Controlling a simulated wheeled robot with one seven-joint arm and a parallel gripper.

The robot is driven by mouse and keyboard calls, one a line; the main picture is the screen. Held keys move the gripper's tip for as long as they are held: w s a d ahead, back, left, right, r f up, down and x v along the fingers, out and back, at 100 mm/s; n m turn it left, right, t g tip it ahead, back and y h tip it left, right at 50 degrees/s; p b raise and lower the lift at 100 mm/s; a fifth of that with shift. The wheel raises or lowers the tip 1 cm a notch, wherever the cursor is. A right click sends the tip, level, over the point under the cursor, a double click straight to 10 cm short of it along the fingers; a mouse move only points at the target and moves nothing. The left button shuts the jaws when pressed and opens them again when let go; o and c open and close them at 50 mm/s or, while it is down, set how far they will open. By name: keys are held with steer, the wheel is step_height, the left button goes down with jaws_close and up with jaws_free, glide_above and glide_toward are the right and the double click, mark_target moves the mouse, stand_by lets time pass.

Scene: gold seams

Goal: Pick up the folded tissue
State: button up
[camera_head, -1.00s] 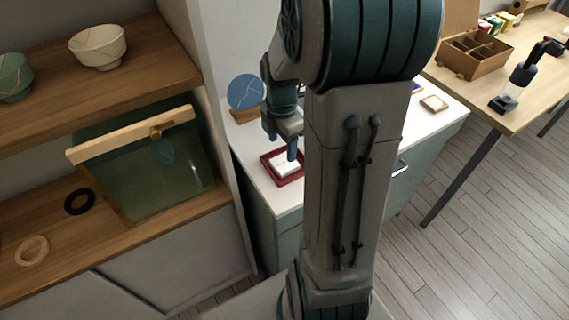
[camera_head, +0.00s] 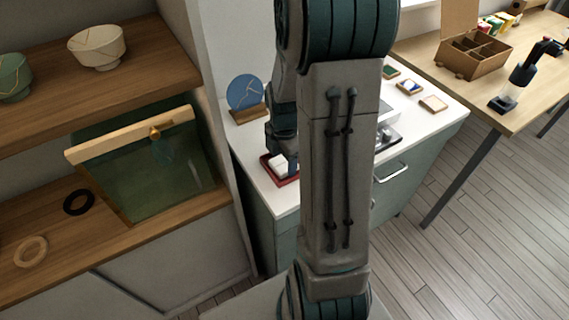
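The folded tissue (camera_head: 277,163) is a small white block in a red tray (camera_head: 267,172) on the white counter, near its front left corner. My gripper (camera_head: 287,153) is over the tray, at the tissue's right side. Its fingers are mostly hidden behind my own arm. I cannot tell whether they touch the tissue or whether they are open or shut. My arm also covers the right part of the tray.
A blue plate with gold seams (camera_head: 246,93) stands on a wooden stand behind the tray. A wooden shelf (camera_head: 185,75) with bowls (camera_head: 97,47) rises at the left. A drawer handle (camera_head: 391,173) sticks out in front.

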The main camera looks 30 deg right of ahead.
mark_target(284, 162)
steer(key=shift+r, duration=0.1)
steer(key=shift+r, duration=0.5)
step_height(284, 162, up, 3)
steer(key=shift+f, duration=0.1)
steer(key=s+d+r, duration=0.5)
steer(key=s+r, duration=0.2)
steer(key=s, duration=0.3)
steer(key=shift+s+d, duration=0.15)
steer(key=shift+s, duration=0.1)
steer(key=shift+o, duration=0.6)
steer(key=shift+c, duration=0.4)
